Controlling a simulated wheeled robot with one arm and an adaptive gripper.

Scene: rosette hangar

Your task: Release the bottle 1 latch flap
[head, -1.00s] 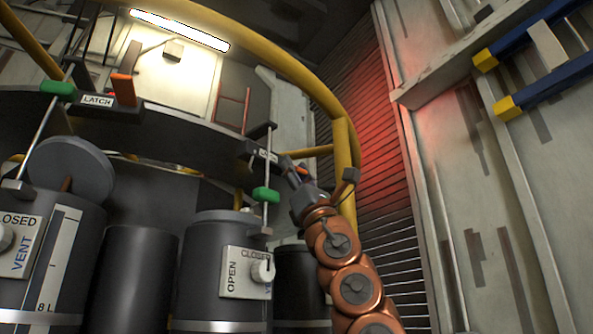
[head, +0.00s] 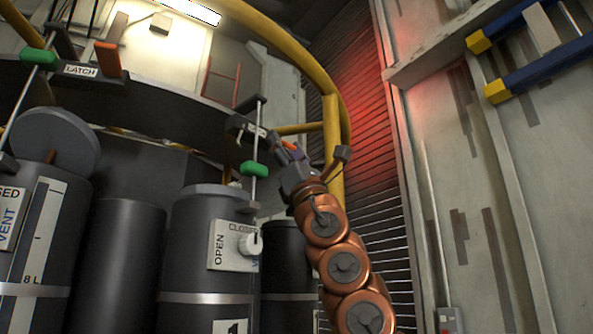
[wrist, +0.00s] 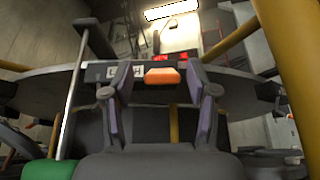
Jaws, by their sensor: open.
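Bottle 1 (head: 205,255) is a dark grey cylinder with a "1" label low on its front, in the head view. Above it, on the dark curved rail, is a latch with an orange flap (wrist: 162,76). In the wrist view the flap sits between the two fingers of my gripper (wrist: 160,84), with a gap visible on each side. The latch label (wrist: 118,72) is partly hidden by the left finger. In the head view my gripper (head: 284,158) is at the latch and mostly hides its flap. The gripper is open and holds nothing.
A vertical rod with a green grip (head: 254,169) stands just left of my gripper. A yellow tubular rail (head: 333,150) curves close by on the right. Another latch with an upright orange flap (head: 108,60) is at left. A vent knob plate (head: 232,245) is on bottle 1.

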